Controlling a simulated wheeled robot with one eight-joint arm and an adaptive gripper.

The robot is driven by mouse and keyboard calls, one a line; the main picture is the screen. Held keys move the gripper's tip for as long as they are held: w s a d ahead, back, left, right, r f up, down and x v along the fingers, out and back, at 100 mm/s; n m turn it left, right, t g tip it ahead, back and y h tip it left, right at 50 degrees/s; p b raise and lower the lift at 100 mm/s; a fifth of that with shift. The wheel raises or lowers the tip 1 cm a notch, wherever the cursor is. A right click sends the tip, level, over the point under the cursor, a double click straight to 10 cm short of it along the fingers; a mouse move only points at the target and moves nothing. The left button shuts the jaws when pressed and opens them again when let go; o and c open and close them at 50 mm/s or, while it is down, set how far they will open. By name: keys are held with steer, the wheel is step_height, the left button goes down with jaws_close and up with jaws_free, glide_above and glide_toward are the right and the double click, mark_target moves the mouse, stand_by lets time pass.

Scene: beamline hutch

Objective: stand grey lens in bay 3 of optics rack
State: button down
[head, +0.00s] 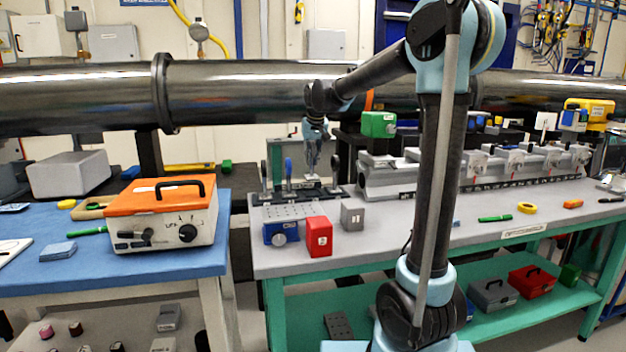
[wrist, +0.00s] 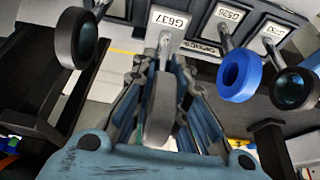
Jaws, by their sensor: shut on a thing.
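My gripper (head: 313,165) hangs over a dark low rack (head: 268,198) at the back left of the grey bench in the head view. In the wrist view my gripper (wrist: 160,125) is shut on a grey round lens (wrist: 160,108), seen edge-on between the fingers. Its stem points up the picture toward a white label reading G637 (wrist: 167,20). The rack (wrist: 262,20) has more labelled dark panels. A blue ring lens (wrist: 240,76) and a dark lens (wrist: 295,90) stand to the right, another dark lens (wrist: 77,38) to the left. I cannot read the bay numbers or tell whether the stem touches the rack.
A red block (head: 319,238), a blue device (head: 281,233) and a grey block (head: 352,216) stand near the bench front. A steel pipe (head: 250,92) runs behind. An orange-topped case (head: 163,215) sits on the left table.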

mark_target(312, 167)
steer(key=shift+f, duration=2.9)
steer(key=shift+f, duration=0.1)
steer(key=c, duration=1.6)
jaws_free()
steer(key=v, duration=1.2)
steer(key=shift+d, duration=0.1)
steer(key=shift+s, duration=0.1)
